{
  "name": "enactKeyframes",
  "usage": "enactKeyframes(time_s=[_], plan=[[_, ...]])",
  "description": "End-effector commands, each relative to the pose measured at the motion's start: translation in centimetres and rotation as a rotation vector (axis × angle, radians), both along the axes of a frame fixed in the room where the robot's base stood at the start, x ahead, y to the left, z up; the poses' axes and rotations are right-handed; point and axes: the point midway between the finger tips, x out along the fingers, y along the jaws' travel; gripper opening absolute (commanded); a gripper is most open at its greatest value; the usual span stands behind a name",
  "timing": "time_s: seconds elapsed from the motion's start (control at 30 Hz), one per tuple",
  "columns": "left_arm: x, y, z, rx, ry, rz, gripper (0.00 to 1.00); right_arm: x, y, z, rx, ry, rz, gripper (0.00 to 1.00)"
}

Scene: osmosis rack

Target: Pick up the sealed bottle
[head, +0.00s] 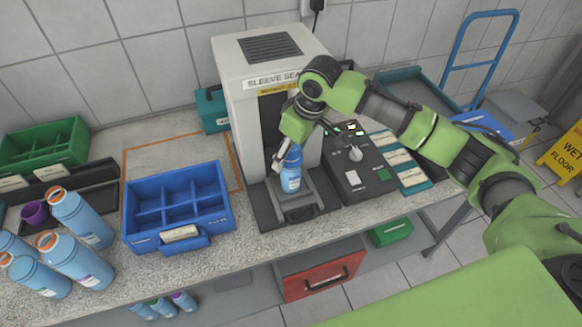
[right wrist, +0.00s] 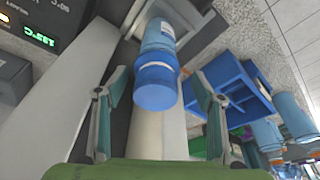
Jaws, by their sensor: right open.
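A blue bottle (head: 290,172) with a pale band stands upright on the small platform of the sleeve sealer (head: 262,78), in front of its opening. In the right wrist view the bottle (right wrist: 157,85) shows its darker blue end towards me, centred between my two fingers. My right gripper (head: 284,154) is over the upper part of the bottle, reaching in from the right. Its fingers are spread apart, and I see a gap on both sides of the bottle. The gripper hides part of the bottle's top in the head view. My left gripper is not in view.
A dark control box (head: 355,168) stands close to the right of the platform. A blue divided crate (head: 177,238) is to the left, with several orange-ringed blue bottles (head: 82,218) beyond it. A green crate (head: 42,146) is at far left. Some bare countertop lies around the blue crate.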

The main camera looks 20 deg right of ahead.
Motion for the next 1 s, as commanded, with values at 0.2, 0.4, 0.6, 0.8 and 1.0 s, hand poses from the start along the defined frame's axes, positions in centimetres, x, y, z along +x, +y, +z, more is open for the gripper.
enactKeyframes(time_s=[0.2, 0.4, 0.6, 0.8, 1.0], plan=[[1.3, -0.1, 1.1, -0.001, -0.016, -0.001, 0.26, 0.3, 0.1, -1.4, -0.002, 0.002, 0.000, 0.62], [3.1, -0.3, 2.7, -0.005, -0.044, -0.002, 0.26, 1.0, 0.4, -4.4, 0.000, 0.001, 0.000, 0.62], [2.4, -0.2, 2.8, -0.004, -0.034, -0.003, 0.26, 1.3, 0.5, -5.7, 0.000, -0.002, 0.001, 0.62], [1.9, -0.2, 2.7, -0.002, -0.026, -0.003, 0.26, 1.3, 0.5, -5.7, 0.000, -0.002, 0.001, 0.52], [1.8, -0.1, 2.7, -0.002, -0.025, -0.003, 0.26, 1.3, 0.5, -5.7, -0.001, -0.002, 0.000, 0.11]])
